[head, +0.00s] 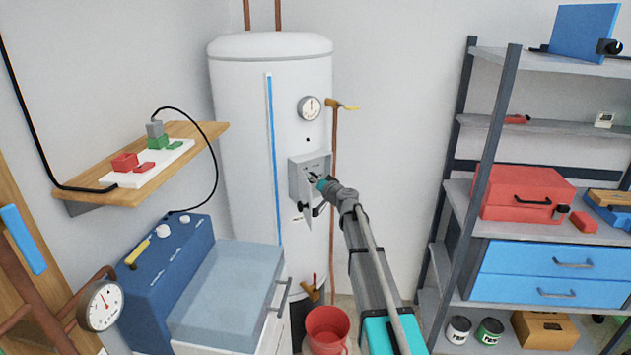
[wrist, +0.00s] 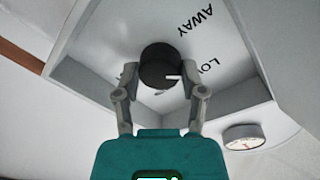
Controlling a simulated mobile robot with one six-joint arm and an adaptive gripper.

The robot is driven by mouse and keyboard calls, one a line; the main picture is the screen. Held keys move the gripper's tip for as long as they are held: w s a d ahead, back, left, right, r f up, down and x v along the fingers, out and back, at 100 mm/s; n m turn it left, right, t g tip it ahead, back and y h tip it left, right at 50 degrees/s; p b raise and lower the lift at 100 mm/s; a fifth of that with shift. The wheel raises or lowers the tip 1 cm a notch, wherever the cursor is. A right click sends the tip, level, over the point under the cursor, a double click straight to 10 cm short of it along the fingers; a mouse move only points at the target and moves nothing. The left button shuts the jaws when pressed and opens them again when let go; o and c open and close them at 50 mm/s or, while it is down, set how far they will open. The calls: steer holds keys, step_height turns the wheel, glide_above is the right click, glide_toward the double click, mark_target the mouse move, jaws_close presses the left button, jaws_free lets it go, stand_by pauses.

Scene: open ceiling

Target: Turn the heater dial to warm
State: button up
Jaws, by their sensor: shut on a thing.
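The white heater tank (head: 240,130) stands in the corner with a small grey control box (head: 297,180) on its front. In the wrist view the heater dial (wrist: 158,62) is a dark round knob inside the box. My gripper (wrist: 165,80) has one finger on each side of the dial and is shut on it; it also shows at the box in the head view (head: 315,178). A short white mark on the dial points right, roughly toward the word LOW (wrist: 208,67). The word AWAY (wrist: 194,22) is above it. Other labels are hidden or unreadable.
A gauge (head: 310,108) and a yellow-handled valve (head: 341,104) are above. A blue machine (head: 215,285) stands at left, a red bucket (head: 327,330) below, a loaded shelf rack (head: 487,130) at right.

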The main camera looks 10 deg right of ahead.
steer(key=shift+w, duration=0.1)
steer(key=o, duration=1.2)
steer(key=shift+c, duration=0.2)
steer(key=s+d+n+y, duration=0.2)
steer(key=s+d+n, duration=0.5)
steer(key=s+n, duration=0.4)
steer(key=shift+s+d+n+g+b, duration=0.2)
steer(key=shift+s+n+g+b, duration=0.1)
steer(key=shift+s+b, duration=0.15)
steer(key=x, duration=1.3)
steer(key=shift+w+a, duration=0.25)
steer(key=shift+w, duration=0.05)
